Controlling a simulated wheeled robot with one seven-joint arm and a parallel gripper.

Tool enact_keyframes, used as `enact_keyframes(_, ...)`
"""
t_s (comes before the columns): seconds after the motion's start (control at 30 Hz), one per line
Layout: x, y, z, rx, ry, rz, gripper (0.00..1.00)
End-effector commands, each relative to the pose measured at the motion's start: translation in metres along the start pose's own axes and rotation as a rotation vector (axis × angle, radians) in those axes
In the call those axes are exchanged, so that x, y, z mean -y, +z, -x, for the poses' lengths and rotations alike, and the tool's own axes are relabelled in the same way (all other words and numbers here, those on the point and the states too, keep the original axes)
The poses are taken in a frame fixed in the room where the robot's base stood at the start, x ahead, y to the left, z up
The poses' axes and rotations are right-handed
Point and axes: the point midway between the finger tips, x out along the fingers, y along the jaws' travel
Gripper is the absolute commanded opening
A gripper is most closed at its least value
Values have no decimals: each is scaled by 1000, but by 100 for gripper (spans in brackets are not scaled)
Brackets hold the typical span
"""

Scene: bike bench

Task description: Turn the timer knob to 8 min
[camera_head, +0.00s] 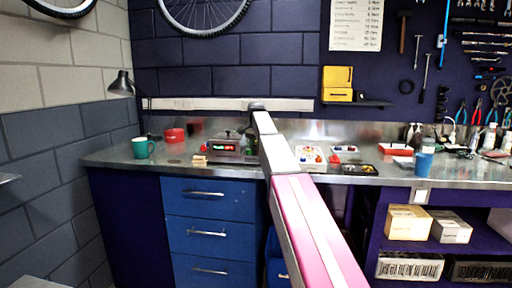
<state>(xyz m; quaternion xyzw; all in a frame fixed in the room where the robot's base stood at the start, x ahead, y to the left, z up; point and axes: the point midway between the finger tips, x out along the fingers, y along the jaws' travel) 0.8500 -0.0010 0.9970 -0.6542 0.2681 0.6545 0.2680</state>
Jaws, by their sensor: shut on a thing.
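A low box-shaped device (222,155) with a lit red and green display stands on the steel bench, left of my arm. It looks like the timer. My arm reaches from the lower right up over the bench edge and bends down at the device's right end. My gripper (247,146) is there, small and partly hidden behind my own arm. It is shut at the device's right end, where the knob appears to be. The knob itself and its scale cannot be made out, so its setting cannot be read.
A teal mug (143,147), a red container (175,135) and a small tan block (199,160) stand left of the device. A black lamp (122,84) is at the wall. Right of my arm are a white box with red parts (310,158) and a dark tray (359,169).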

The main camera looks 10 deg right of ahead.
Motion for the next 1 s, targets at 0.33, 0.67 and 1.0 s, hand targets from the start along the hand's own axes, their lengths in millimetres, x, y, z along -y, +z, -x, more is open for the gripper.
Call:
enact_keyframes(0.33, 0, -1, 1, -2, -2, -217, 10)
enact_keyframes(0.67, 1, -1, 1, -2, -2, -294, 10)
enact_keyframes(1.0, 1, -1, 1, -2, -2, -298, 10)
